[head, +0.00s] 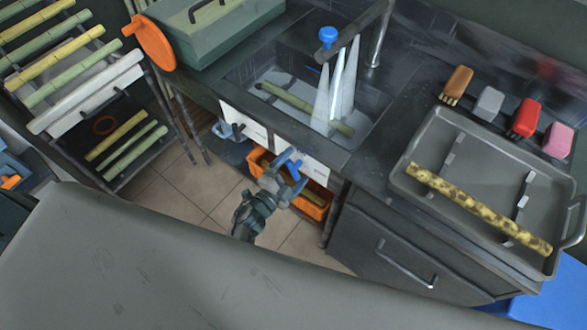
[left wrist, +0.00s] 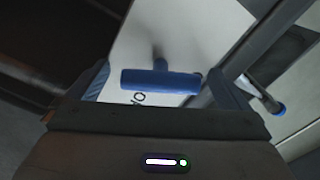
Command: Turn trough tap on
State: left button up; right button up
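My left gripper (head: 284,170) is at the white panel (head: 315,171) on the front of the sink counter, below the trough (head: 270,75). A blue T-shaped handle (left wrist: 160,82) sticks out of the panel. In the left wrist view it lies between my two spread fingers (left wrist: 165,90), with gaps visible, so the gripper looks open. The handle is partly hidden in the head view (head: 292,171). A blue round knob (head: 328,36) sits on the dark pipe above the trough. Pale streams (head: 337,85) come down from that pipe into the trough. My right gripper is not in view.
Green canes (head: 290,97) lie in the trough. An orange bin (head: 310,199) stands under the counter behind my gripper. A metal tray (head: 415,150) with a spotted cane (head: 478,208) is to the right. A cane rack (head: 120,165) stands left.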

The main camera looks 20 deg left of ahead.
pick_arm(q)
jog(key=shift+s, duration=0.1)
jog(key=b+v, duration=0.2)
jog(key=v, duration=0.8)
jog(key=shift+s, duration=0.3)
jog(key=shift+a, duration=0.15)
